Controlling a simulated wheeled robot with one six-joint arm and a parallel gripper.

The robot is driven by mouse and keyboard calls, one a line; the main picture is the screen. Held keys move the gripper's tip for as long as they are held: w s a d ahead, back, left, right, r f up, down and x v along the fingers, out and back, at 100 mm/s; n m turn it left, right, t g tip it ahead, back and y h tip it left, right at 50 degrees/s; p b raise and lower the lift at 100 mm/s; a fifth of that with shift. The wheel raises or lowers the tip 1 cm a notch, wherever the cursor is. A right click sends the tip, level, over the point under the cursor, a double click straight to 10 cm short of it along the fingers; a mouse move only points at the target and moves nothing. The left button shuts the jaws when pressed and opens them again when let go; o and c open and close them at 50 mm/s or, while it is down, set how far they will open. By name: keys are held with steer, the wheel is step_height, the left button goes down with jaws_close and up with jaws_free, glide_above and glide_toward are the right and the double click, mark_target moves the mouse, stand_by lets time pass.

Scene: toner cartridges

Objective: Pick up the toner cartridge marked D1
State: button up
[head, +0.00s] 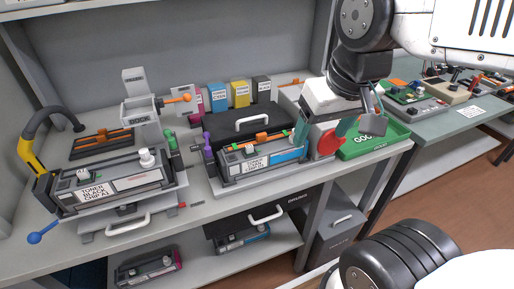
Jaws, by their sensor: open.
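Toner cartridges show in the head view, but I cannot read D1 on any label. A cartridge with a cyan end (292,154) lies on the bench, left of my gripper; its white label is too small to read surely. A black cartridge (120,187) at the left has a label that seems to end in A1. On the shelf below lie a magenta-ended cartridge (150,268) and a blue-ended one (243,239). My gripper (347,122) is open above the bench's right end, beside the cyan-ended cartridge and apart from it as far as I can tell. My gripper partly hides what lies behind it.
A green tray (385,140) stands right of my gripper. A red disc (329,143) is just below it. Coloured boxes (218,97) line the back of the bench. A black drawer unit with a white handle (253,122) is behind the cyan-ended cartridge. Another bench (478,122) stands at the right.

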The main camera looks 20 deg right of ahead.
steer(key=w+r+m+t, duration=0.1)
steer(key=w+m, duration=0.1)
steer(key=w, duration=0.3)
steer(key=m+g, duration=0.4)
steer(key=m, duration=1.1)
glide_above(264, 145)
steer(key=f, duration=1.1)
steer(key=shift+s+f, duration=0.3)
steer(key=shift+s, duration=0.05)
steer(key=shift+w+f, duration=0.1)
steer(key=shift+f, duration=0.55)
steer(key=f, duration=0.7)
steer(key=shift+w, duration=0.2)
steer(key=c, duration=1.2)
